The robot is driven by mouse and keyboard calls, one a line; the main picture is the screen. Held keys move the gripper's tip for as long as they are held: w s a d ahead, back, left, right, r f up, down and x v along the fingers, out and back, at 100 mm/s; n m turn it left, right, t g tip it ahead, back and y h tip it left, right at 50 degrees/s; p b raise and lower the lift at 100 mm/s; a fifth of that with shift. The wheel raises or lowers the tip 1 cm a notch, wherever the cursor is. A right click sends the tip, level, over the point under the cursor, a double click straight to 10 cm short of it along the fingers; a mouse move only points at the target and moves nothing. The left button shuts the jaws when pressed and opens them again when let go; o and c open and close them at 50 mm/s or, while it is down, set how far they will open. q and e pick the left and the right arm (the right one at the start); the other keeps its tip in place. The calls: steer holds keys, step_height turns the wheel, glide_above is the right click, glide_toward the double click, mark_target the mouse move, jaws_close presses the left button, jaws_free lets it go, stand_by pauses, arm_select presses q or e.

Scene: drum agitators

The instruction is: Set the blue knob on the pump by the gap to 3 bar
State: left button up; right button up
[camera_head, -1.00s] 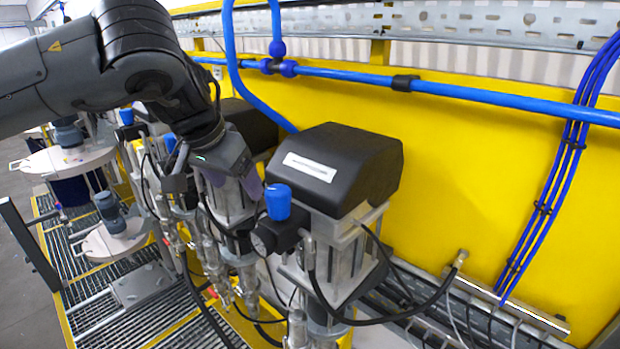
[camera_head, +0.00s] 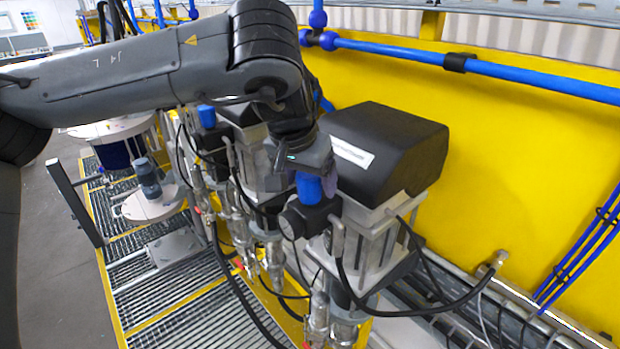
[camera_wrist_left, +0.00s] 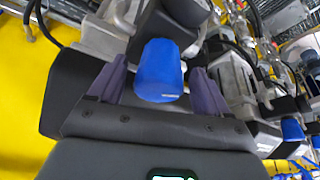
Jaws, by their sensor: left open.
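The blue knob (camera_head: 309,187) sits on the black regulator (camera_head: 308,215) at the front of the nearest pump, which has a black cover (camera_head: 390,145) with a white label. My left gripper (camera_head: 312,172) is right at the knob, coming from behind and above it. In the left wrist view the blue knob (camera_wrist_left: 160,72) stands between the two purple fingers (camera_wrist_left: 158,92), with a visible gap on either side. The gripper is open. The gauge face and its reading cannot be made out. My right gripper is not in view.
Further pumps stand in a row to the left, one with another blue knob (camera_head: 207,116). A black hose (camera_head: 375,309) loops below the nearest pump. A blue pipe (camera_head: 500,72) runs along the yellow wall (camera_head: 510,160). Metal grating (camera_head: 180,315) lies at lower left.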

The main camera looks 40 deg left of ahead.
arm_select(q)
steer(key=shift+x, duration=0.75)
steer(key=c, duration=0.9)
steer(key=shift+c, duration=0.2)
steer(key=shift+m, duration=0.3)
